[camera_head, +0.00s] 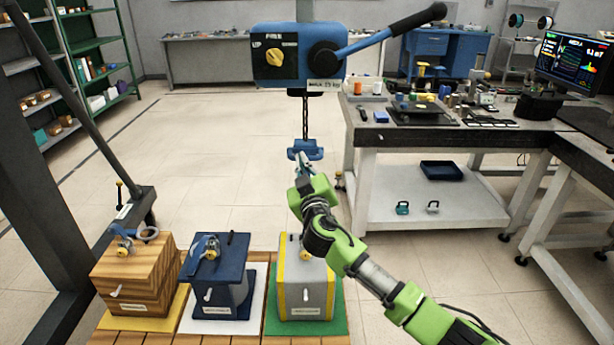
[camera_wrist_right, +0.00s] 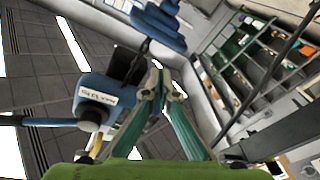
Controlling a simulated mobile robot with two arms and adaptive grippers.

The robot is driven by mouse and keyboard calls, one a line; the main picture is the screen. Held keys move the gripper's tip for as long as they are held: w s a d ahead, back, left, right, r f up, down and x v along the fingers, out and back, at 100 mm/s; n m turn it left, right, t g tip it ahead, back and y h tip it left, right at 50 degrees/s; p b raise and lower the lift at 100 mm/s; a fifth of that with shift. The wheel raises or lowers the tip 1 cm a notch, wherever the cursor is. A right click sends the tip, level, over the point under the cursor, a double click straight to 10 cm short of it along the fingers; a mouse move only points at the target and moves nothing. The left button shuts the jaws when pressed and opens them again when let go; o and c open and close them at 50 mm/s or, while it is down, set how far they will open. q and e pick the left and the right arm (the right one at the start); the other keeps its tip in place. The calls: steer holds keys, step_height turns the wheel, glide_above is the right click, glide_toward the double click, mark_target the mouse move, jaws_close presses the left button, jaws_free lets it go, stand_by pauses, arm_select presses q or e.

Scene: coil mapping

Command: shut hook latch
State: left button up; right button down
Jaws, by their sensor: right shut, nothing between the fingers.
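The blue hook block (camera_head: 306,149) hangs on a chain from the blue lever hoist (camera_head: 280,52). My right gripper (camera_head: 301,162) is shut and empty, directly below the block, its tips close to it. I cannot tell whether they touch. The hook and its latch are not clear in the head view, with my gripper in front. In the right wrist view, the stepped blue block (camera_wrist_right: 160,28) is just beyond the closed fingertips (camera_wrist_right: 158,70); the latch is not distinct there. My left gripper is not in view.
Below stand a wooden box (camera_head: 130,275), a dark blue box (camera_head: 218,280) and a grey-yellow box (camera_head: 305,285) on coloured mats. A workbench (camera_head: 400,137) is at right. A dark post (camera_head: 45,215) is at left. Open floor lies behind.

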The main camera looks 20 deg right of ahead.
steer(key=s+a, duration=0.1)
steer(key=s, duration=0.8)
steer(key=shift+f, duration=0.45)
